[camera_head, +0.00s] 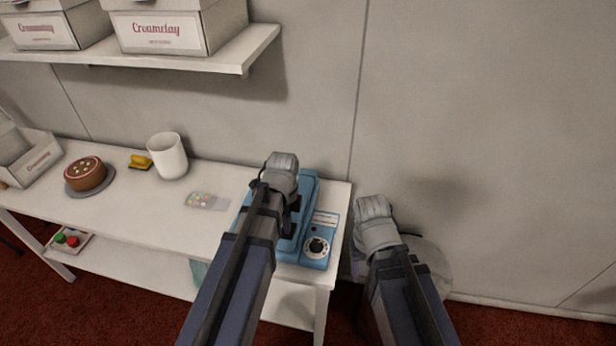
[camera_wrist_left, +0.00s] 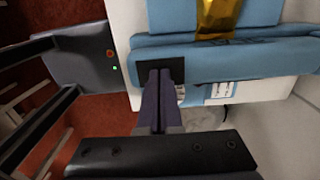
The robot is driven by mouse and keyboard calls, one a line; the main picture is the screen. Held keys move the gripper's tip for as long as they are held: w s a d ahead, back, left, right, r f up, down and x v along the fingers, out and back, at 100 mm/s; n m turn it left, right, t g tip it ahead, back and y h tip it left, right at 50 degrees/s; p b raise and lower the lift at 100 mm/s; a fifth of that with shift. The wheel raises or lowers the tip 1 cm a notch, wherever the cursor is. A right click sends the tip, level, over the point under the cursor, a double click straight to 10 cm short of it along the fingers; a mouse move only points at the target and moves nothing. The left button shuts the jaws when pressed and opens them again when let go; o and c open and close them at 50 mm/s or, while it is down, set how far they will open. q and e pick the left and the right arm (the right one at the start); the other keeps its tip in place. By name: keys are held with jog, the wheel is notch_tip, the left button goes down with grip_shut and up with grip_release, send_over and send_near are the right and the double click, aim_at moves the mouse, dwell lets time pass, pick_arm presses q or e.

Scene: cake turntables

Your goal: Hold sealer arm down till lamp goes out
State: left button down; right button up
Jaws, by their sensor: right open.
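The blue sealer (camera_head: 310,190) stands at the right end of the white table, partly hidden by my left arm. Its front panel has a dark round dial (camera_head: 317,247). My left gripper (camera_head: 291,216) is over the sealer. In the left wrist view its fingers (camera_wrist_left: 161,72) are together, with their tips at the edge of the blue sealer arm (camera_wrist_left: 245,62); I cannot tell whether they touch it. A gold bag (camera_wrist_left: 218,18) lies at the sealer. I cannot make out the lamp. My right gripper (camera_head: 356,264) is mostly hidden, off the table's right end.
On the table (camera_head: 135,214) are a white mug (camera_head: 167,157), a yellow item (camera_head: 140,162), a cake (camera_head: 85,173), a flat packet (camera_head: 206,201) and an open carton (camera_head: 38,160). A shelf (camera_head: 240,48) with boxes hangs above. The wall is close behind.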

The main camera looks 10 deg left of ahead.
dwell(0.4)
pick_arm(q)
notch_tip(320, 180, up, 16)
jog(key=p, duration=1.6)
jog(key=s+d+f+n+y+b, duration=0.1)
jog(key=s+d+f+n+b, duration=0.6)
jog(key=s+d+n, duration=0.3)
jog(key=n, duration=0.4)
jog(key=shift+s+d+f+n, duration=0.15)
jog(key=shift+d+n, duration=0.15)
